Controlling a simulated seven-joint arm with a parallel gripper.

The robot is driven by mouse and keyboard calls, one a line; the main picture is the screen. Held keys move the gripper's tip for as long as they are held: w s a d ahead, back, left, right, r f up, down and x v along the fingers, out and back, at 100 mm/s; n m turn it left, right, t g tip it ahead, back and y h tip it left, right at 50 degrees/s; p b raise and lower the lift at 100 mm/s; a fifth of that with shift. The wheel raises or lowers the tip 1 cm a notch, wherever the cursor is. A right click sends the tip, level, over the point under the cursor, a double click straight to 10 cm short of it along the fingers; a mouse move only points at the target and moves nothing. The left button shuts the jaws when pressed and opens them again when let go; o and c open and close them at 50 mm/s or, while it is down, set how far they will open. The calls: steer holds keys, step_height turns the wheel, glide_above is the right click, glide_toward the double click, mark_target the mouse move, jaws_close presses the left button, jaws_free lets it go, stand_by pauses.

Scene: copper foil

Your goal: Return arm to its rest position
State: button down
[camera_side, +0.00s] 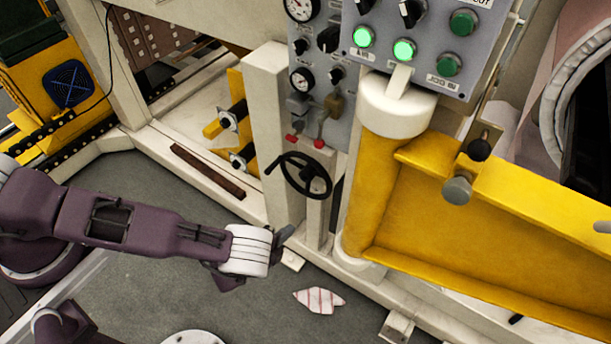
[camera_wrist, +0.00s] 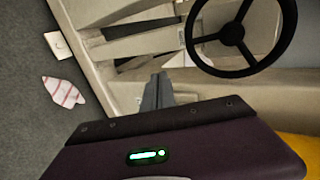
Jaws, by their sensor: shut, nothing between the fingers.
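My arm reaches in from the left in the side view, and my gripper (camera_side: 284,234) is at its end, in front of the cream machine frame. The gripper also shows in the wrist view (camera_wrist: 158,78), where its grey fingers are together with nothing between them. A black handwheel (camera_side: 304,175) is on the machine, up and to the right of the gripper; it also shows at the top right of the wrist view (camera_wrist: 233,34). The gripper is apart from the wheel.
A white cloth with red stripes (camera_side: 319,300) lies on the grey floor. A control panel (camera_side: 420,40) with lit green buttons is above. A yellow beam (camera_side: 480,230) stands at right. A yellow machine (camera_side: 50,85) is at far left. Grey floor (camera_side: 150,270) is open beneath my arm.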

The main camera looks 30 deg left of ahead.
steer(key=w+d+r+n+g+y, duration=0.1)
steer(key=w+d+r+n+g, duration=0.2)
steer(key=r, duration=0.5)
steer(key=w+d+r+n, duration=0.2)
steer(key=w+r+n, duration=0.3)
steer(key=r, duration=0.3)
step_height(320, 180, up, 21)
steer(key=a+n+g+h, duration=0.1)
steer(key=n+g+h, duration=0.1)
steer(key=n, duration=0.3)
steer(key=s+a+r+n+g, duration=0.1)
steer(key=s+a+r, duration=0.2)
steer(key=s+r, duration=0.4)
steer(key=s+a+r+n, duration=0.1)
steer(key=s+a+r, duration=0.3)
steer(key=s+r, duration=0.3)
steer(key=s+a+r+n, duration=0.1)
steer(key=s+a+r, duration=0.1)
steer(key=s, duration=0.6)
steer(key=s+a+r+n+y, duration=0.1)
steer(key=s+a, duration=0.3)
steer(key=s, duration=0.5)
steer(key=shift+s+a+r+n+g, duration=0.15)
steer(key=shift+a+r+n+g, duration=0.15)
steer(key=shift+r+n, duration=0.25)
